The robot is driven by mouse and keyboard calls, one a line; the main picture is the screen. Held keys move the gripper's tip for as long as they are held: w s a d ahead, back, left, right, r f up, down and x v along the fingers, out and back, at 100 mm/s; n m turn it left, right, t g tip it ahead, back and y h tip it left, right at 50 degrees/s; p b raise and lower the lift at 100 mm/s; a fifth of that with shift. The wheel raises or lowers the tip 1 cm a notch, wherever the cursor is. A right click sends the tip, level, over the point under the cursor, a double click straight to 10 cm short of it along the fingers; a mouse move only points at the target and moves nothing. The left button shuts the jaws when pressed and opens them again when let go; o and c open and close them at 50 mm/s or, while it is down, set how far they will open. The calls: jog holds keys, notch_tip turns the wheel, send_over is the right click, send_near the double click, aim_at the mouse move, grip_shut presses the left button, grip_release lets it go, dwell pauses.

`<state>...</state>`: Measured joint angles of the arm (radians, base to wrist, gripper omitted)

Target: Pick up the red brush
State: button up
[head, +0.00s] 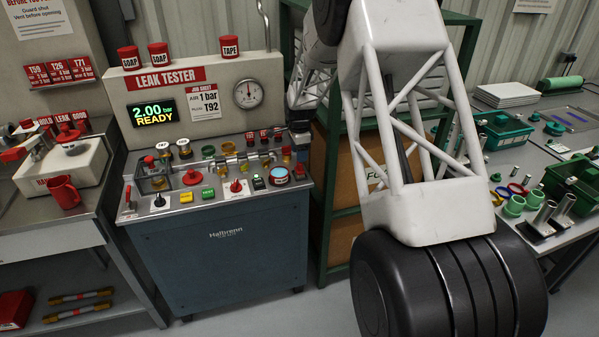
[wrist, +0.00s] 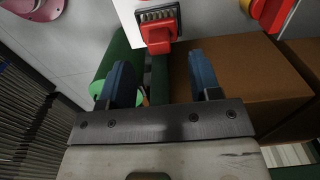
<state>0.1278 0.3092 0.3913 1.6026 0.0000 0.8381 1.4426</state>
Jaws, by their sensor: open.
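The red brush (wrist: 159,38) shows at the top centre of the wrist view. It is a red block with grey bristles beside it, at the edge of a pale surface. My gripper (wrist: 160,72) is open, with its two blue fingers apart and nothing between them. The brush lies ahead of the fingertips, roughly in line with the gap. In the head view my gripper (head: 300,140) is over the right end of the leak tester bench, small and partly hidden. A small red thing (head: 300,172) below it looks like the brush, but its shape is unclear.
The leak tester (head: 205,105) stands behind a bench top crowded with valves, knobs and buttons. A green shelf frame (head: 345,212) with cardboard boxes (wrist: 240,75) stands close to its right. A red-ringed blue button (head: 280,174) sits near the gripper.

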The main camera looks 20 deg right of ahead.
jog(key=shift+f, duration=2.6)
jog(key=c, duration=1)
jog(key=shift+r, duration=0.2)
jog(key=shift+r, duration=0.55)
notch_tip(320, 180, up, 2)
jog(key=shift+r, duration=0.1)
jog(key=s+a+r, duration=0.1)
jog(key=s+a, duration=0.1)
jog(key=s, duration=1.4)
jog(key=shift+r, duration=0.15)
